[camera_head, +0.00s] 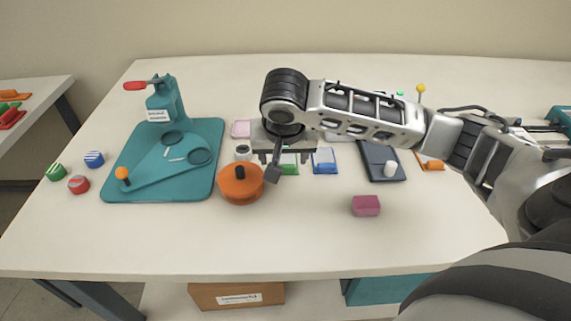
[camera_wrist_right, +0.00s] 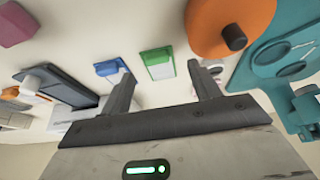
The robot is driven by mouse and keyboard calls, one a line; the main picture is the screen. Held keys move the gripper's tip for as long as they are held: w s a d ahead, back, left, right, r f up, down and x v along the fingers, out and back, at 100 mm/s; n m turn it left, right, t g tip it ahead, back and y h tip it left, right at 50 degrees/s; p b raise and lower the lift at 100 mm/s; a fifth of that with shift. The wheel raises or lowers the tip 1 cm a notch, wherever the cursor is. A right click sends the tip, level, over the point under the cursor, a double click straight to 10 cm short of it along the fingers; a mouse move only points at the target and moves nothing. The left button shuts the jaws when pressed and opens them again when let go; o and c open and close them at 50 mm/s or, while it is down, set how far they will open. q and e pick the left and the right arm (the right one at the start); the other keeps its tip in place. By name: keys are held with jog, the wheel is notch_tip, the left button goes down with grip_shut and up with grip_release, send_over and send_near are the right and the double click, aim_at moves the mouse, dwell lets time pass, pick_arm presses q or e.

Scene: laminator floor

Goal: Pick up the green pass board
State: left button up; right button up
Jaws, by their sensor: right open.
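The green pass board (camera_head: 289,165) lies flat on the table and is partly hidden behind my right gripper in the head view. In the right wrist view the board (camera_wrist_right: 157,60) shows as a green and white rectangle, between and beyond the two fingertips. My right gripper (camera_head: 287,158) is above the board, pointing down, with its fingers apart. In the wrist view the gripper (camera_wrist_right: 163,75) has nothing between its fingers. I cannot tell the exact height above the board. My left gripper is not in view.
An orange round piece with a black knob (camera_head: 241,185) stands just left of the gripper, near the teal press (camera_head: 205,130). A blue board (camera_head: 325,161) lies to the right, then a dark tray (camera_head: 377,155). A pink block (camera_head: 366,206) sits in front. The front table strip is clear.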

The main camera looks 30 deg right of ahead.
aim_at(286, 167)
jog(key=shift+d+x, duration=0.2)
jog(key=shift+x, duration=1.3)
jog(key=shift+d+x, duration=0.2)
jog(key=shift+x, duration=1.3)
jog(key=shift+r, duration=0.1)
jog(key=c, duration=0.7)
